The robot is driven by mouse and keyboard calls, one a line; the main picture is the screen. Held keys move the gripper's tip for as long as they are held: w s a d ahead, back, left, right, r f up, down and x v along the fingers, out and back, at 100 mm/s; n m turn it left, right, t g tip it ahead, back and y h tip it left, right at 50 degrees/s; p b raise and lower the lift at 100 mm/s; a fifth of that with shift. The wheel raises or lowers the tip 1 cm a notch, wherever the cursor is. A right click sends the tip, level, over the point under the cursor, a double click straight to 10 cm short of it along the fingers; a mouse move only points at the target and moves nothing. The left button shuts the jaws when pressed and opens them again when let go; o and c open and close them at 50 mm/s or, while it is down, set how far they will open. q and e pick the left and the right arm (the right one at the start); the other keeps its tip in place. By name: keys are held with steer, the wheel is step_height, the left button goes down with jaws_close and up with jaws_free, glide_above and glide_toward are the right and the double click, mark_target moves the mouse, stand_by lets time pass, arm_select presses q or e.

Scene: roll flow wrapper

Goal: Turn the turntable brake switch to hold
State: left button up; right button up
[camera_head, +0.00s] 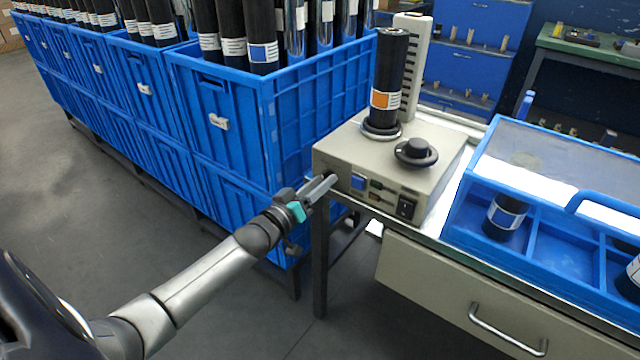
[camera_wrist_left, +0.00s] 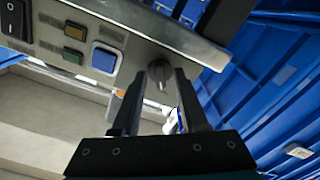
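The turntable unit (camera_head: 340,152) is a beige box at the left end of the bench, with a black roll (camera_head: 387,75) upright on top. In the left wrist view, a small dark rotary switch (camera_wrist_left: 159,71) with a pale pointer mark sits on its front panel, beside a square blue button (camera_wrist_left: 105,58). I cannot read any switch labels. My left gripper (camera_head: 325,184) is at the left end of this panel. In the wrist view its fingers (camera_wrist_left: 160,76) are apart, with the switch between their tips; contact is unclear. My right gripper is not in view.
Blue crates (camera_head: 300,120) of black rolls stand close left of the unit. A black knob (camera_head: 416,152) is on the unit's top and a black rocker switch (camera_head: 406,207) on its panel. A blue bin (camera_head: 475,215) and a drawer (camera_head: 450,285) lie to the right.

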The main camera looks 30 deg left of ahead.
arm_select(q)
jaws_close()
stand_by(0.5)
steer(key=shift+m, duration=0.3)
steer(key=shift+m+p, duration=2.3)
steer(key=shift+m, duration=3.4)
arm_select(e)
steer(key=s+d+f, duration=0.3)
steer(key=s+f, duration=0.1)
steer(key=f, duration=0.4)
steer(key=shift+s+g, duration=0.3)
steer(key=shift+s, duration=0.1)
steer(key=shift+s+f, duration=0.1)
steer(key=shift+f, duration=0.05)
arm_select(q)
steer(key=shift+o, duration=0.5)
jaws_free()
